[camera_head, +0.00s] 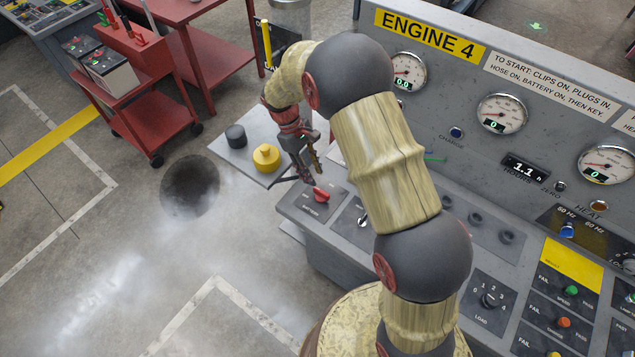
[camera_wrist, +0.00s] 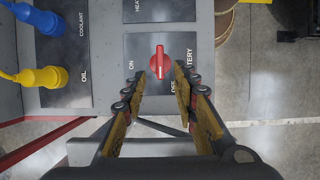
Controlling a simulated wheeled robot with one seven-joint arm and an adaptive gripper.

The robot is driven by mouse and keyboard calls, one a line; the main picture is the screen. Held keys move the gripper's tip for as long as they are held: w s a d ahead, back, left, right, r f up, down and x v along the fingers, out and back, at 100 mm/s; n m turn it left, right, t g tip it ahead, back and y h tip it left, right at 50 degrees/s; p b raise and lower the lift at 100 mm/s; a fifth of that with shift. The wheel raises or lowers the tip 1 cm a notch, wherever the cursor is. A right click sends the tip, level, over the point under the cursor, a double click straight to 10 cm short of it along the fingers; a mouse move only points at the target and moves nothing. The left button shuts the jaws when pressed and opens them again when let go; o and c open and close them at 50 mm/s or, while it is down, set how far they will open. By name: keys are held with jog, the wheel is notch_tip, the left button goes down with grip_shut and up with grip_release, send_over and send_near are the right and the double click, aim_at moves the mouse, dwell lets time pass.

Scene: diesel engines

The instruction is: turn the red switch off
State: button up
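The red switch (camera_head: 321,195) is a rotary knob on a dark plate marked BATTERY at the console's near left end. In the wrist view the knob (camera_wrist: 160,62) stands lengthwise up and down the picture, with ON printed on its left and OFF at its lower right. I cannot tell which mark it points to. My gripper (camera_wrist: 159,76) is open, with one finger on each side of the knob's lower part; contact is not clear. In the head view my gripper (camera_head: 308,182) is just above and left of the knob.
Yellow (camera_head: 266,157) and dark (camera_head: 236,136) plugs sit on a panel behind the gripper. A second switch (camera_head: 362,219) is to the right of the red one. The ENGINE 4 gauge panel (camera_head: 459,60) rises behind. A red cart (camera_head: 138,60) stands at left, beyond hazy floor.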

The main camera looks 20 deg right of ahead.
jog(key=shift+v, duration=2.25)
jog(key=s+d+r+m+t+y+b, duration=0.1)
jog(key=s+r+m+t+b, duration=0.2)
jog(key=s+r, duration=0.4)
jog(key=s+d+r+m+t+y+b, duration=0.1)
jog(key=s+r+m+t+b, duration=0.3)
jog(key=s, duration=1.5)
notch_tip(320, 180, up, 4)
jog(key=d+t+b, duration=0.1)
jog(key=t+b, duration=0.1)
jog(key=b, duration=0.1)
jog(key=shift+s+f+y, duration=0.25)
jog(key=shift+s+y, duration=0.05)
